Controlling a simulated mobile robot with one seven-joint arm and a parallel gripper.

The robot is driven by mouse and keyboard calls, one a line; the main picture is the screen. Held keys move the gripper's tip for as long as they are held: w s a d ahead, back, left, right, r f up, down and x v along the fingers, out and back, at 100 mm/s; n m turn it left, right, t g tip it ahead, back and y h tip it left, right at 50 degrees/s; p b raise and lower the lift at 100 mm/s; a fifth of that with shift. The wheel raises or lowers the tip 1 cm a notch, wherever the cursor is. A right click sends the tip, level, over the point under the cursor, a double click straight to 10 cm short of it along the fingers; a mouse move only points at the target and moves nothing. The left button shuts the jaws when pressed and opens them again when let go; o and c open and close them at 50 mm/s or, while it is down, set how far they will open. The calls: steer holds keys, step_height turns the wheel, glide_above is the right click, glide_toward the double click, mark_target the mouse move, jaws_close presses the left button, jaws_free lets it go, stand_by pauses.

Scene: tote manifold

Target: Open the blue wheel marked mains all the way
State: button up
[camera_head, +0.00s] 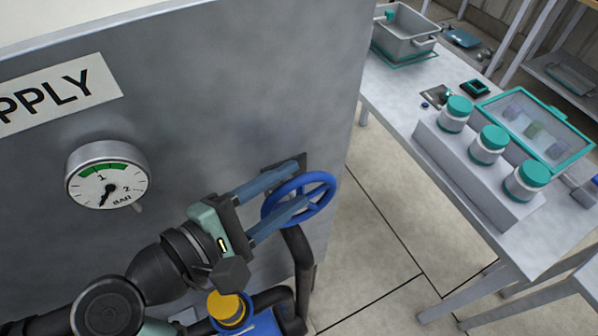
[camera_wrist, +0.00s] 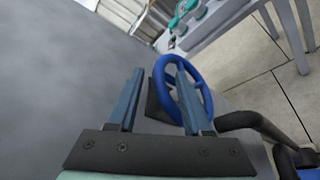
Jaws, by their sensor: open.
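The blue wheel (camera_head: 327,194) is a spoked handwheel near the right edge of the grey panel, above a black pipe. It also shows in the wrist view (camera_wrist: 162,66). No mains label is readable on or near it. My gripper (camera_head: 303,183) is open at the wheel. In the wrist view, my gripper's (camera_wrist: 160,72) right finger overlaps the wheel's opening and the left finger lies outside its left side. The near left part of the rim appears between the fingers. Contact cannot be told. The fingers hide part of the rim and spokes.
A round pressure gauge (camera_head: 108,176) is on the grey panel (camera_head: 230,90), its needle pointing down-left, below a sign (camera_head: 60,92) ending "PPLY". A yellow-topped blue part (camera_head: 230,308) sits below my gripper. A table (camera_head: 395,92) with teal-lidded jars (camera_head: 487,146) stands at right; floor between is clear.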

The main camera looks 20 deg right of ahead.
steer(key=shift+x, duration=1.4)
steer(key=shift+a+r, duration=0.1)
steer(key=shift+r, duration=0.05)
jaws_close()
